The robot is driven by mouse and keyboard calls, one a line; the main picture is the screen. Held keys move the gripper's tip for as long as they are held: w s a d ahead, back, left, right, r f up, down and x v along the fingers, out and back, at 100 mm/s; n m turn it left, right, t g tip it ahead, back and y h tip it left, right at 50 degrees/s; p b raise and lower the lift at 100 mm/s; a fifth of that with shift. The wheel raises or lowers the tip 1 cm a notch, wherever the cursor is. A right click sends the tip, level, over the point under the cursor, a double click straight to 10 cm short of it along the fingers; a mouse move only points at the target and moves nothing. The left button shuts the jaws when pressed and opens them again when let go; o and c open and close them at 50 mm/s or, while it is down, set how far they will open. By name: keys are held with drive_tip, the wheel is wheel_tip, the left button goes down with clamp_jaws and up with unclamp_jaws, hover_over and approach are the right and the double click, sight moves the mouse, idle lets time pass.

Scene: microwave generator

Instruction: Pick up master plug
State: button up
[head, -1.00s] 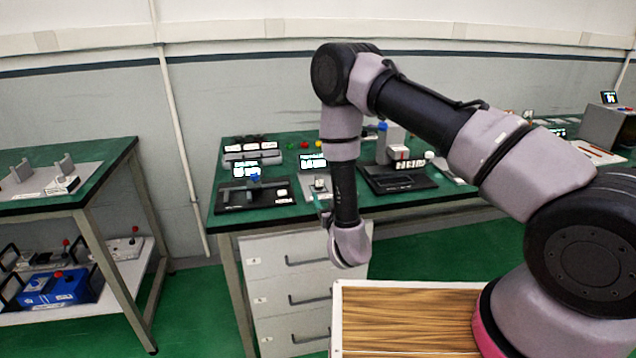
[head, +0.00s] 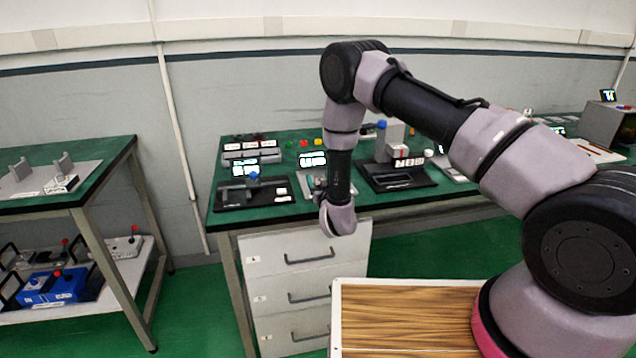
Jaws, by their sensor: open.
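I cannot make out which item is the master plug; the small devices on the green bench (head: 225,217) are too small to tell apart. A black-based device with a blue knob (head: 254,178) stands at the bench's left front. Another black-based device with a grey block (head: 393,180) stands right of my arm. A small device with a lit display (head: 312,160) stands between them, partly hidden by my forearm. My wrist is at the bench's front edge, above the drawers. My gripper's fingers are hidden behind the wrist.
A white drawer unit (head: 292,268) stands under the bench. A second green-topped table (head: 105,165) is at the left, with a blue box (head: 55,287) on its lower shelf. A wood-topped surface (head: 408,315) is in front. Green floor shows between the tables.

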drive_tip(key=shift+c, duration=0.3)
clamp_jaws()
